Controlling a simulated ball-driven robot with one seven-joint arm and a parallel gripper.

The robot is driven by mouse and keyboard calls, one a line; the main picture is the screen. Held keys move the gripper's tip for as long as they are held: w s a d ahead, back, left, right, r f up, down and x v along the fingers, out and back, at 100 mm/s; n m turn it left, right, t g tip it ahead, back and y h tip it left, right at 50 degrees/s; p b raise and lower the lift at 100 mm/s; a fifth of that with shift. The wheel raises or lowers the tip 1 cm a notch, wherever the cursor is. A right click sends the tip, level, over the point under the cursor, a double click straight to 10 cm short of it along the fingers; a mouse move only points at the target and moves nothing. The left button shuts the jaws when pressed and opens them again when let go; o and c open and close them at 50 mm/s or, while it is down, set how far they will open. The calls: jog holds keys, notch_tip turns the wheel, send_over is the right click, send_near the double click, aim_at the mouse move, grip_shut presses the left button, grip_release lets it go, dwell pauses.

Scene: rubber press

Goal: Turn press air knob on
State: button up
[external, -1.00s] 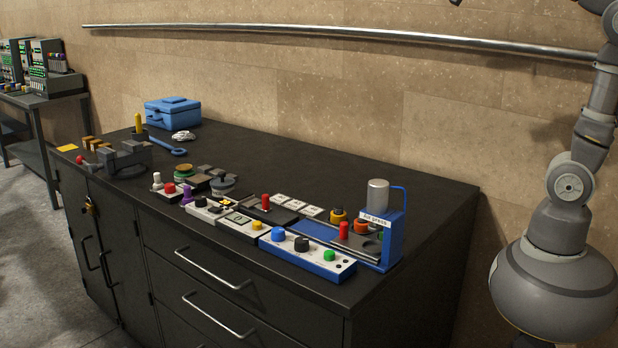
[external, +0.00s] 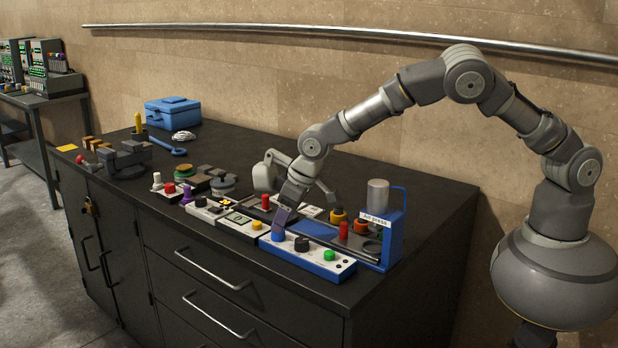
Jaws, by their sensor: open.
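The blue press (external: 393,238), labelled "Air press", stands at the right end of the black bench with a grey cylinder on top. In front of it lies a white and blue control panel (external: 318,256). The panel carries a blue knob (external: 278,236), a black knob (external: 302,244) and a green button (external: 329,255). The frames do not show which is the air knob. My gripper (external: 306,212) is open over the panel's left end and points down. One finger is just above or at the blue knob; contact cannot be told.
A red-topped part (external: 344,230) and orange and yellow knobs stand near the press. Other small control boxes (external: 243,224) lie left of the panel. A blue toolbox (external: 172,111) is at the back left. The back middle of the bench is clear.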

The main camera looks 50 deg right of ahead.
jog(key=shift+x, duration=1.6)
jog(key=c, duration=1)
